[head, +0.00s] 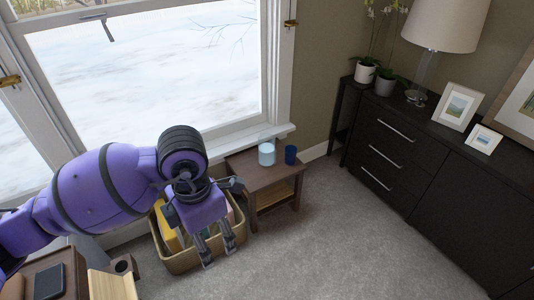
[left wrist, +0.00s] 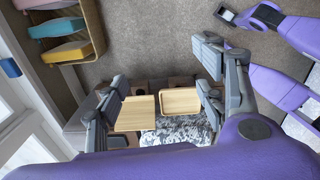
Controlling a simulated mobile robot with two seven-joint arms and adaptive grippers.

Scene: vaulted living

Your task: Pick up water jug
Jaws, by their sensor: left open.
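No thing that is clearly a jug with a handle shows. A pale blue cylinder (head: 266,154), perhaps the water jug, stands upright on a small wooden side table (head: 247,163) below the window in the head view. My left gripper (head: 219,256) is open and empty, pointing down over the front of the basket, apart from the table and left of and nearer than the cylinder. Its spread fingers show in the left wrist view (left wrist: 162,76), with no jug between them.
A woven basket (head: 184,263) with colourful items stands on the carpet, left of the side table; it also shows in the left wrist view (left wrist: 92,22). A dark dresser (head: 405,165) is at the right. Carpet between is clear. A wooden board (head: 112,285) is at lower left.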

